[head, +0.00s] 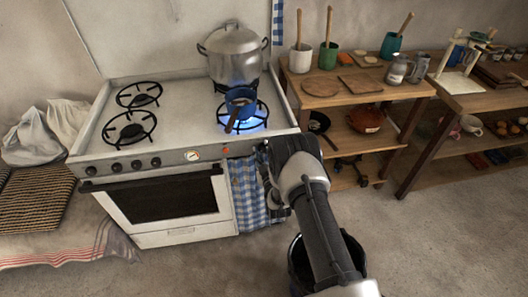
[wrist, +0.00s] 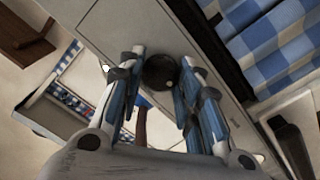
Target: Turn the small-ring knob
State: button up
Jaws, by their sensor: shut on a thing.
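The white stove (head: 180,150) has several dark knobs (head: 136,164) along its front panel, with a round gauge (head: 192,154) to their right. In the head view my gripper (head: 265,156) is at the right end of this panel, and my arm hides what it holds. In the wrist view a round dark knob (wrist: 160,72) sits between the two fingers of my gripper (wrist: 161,78), which is shut on it. I cannot tell how far the knob is turned. A blue flame (head: 252,121) burns at the front right ring, under a small blue pot (head: 240,98).
A large lidded pot (head: 232,58) stands on the back right ring. A checked blue towel (head: 249,190) hangs at the stove front, close to my gripper. A wooden shelf (head: 350,97) stands to the right. The floor in front is mostly clear.

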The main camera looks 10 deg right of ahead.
jog(key=n, duration=0.5)
jog(key=shift+f+n, duration=0.1)
jog(key=shift+n, duration=0.2)
dwell(0.4)
jog(key=o, duration=1)
jog(key=shift+o, duration=0.2)
jog(key=s, duration=1.2)
